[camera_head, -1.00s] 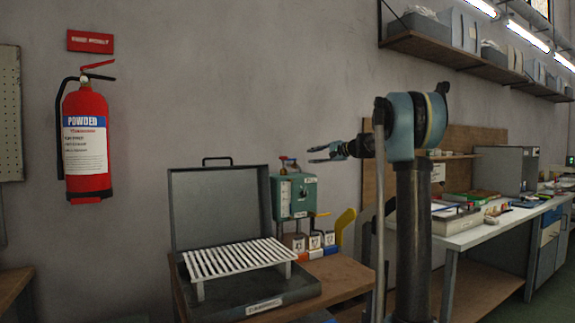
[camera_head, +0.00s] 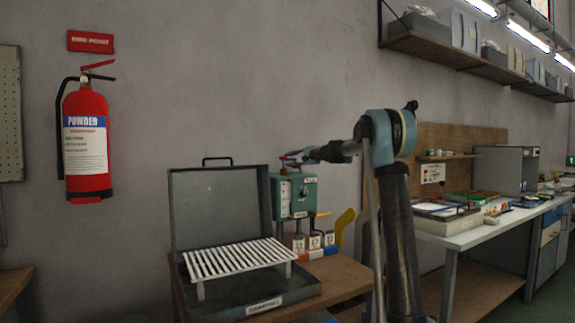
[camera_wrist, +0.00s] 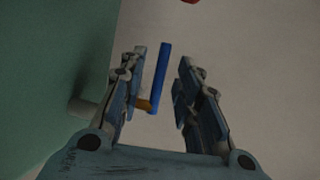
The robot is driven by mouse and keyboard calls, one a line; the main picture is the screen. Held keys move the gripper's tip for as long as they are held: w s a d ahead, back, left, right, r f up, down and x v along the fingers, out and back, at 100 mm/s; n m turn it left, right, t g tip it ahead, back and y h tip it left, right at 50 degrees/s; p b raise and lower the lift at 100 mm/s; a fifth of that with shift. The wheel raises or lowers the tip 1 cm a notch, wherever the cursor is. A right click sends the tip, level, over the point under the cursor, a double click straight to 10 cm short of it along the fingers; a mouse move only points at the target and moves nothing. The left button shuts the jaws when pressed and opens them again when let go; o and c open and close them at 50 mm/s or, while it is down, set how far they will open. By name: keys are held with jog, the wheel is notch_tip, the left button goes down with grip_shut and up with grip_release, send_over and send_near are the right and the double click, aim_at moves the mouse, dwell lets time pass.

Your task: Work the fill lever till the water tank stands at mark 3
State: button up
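The green tank box (camera_head: 296,198) stands at the right end of the low wooden table, with a narrow upright gauge on its front; its level and marks are too small to read. My gripper (camera_head: 288,158) is at that fitting's height, close above the box. In the wrist view my gripper (camera_wrist: 160,90) is open, with a blue bar (camera_wrist: 161,76) showing between its fingers, nearer the left one. A brass piece (camera_wrist: 145,104) shows at the bar's lower end. I cannot tell whether the fingers touch the bar.
An open grey case with a white slatted rack (camera_head: 240,257) stands left of the box. A fire extinguisher (camera_head: 87,140) hangs on the wall. A workbench (camera_head: 462,237) stands right.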

aim_at(288, 160)
jog(key=shift+x, duration=1.75)
jog(key=shift+c, duration=0.6)
jog(key=shift+s, duration=0.1)
grip_shut()
